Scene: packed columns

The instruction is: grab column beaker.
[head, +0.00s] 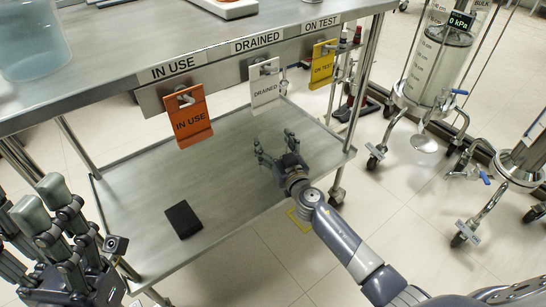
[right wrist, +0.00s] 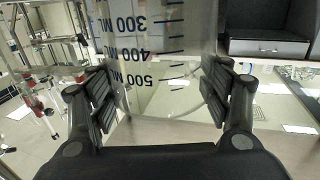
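A clear beaker with dark graduations of 300, 400 and 500 ML (right wrist: 158,45) appears upside down in the right wrist view, between and beyond my right fingers. My right gripper (head: 276,148) is open in the head view, its fingers spread over the lower shelf; its fingers also frame the right wrist view (right wrist: 160,100). I cannot tell whether they touch the beaker. In the head view a clear bluish vessel (head: 35,45) stands on the tabletop at upper left; I cannot tell if it is the same one. My left gripper (head: 43,203) is at lower left, its opening unclear.
A steel table (head: 130,50) carries hanging tags: orange IN USE (head: 189,118), white DRAINED (head: 264,90), yellow ON TEST (head: 322,65). A dark block (head: 183,220) lies on its lower shelf (head: 140,190). A wheeled column stand (head: 435,75) is at right. A grey drawer unit (right wrist: 265,45) shows in the wrist view.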

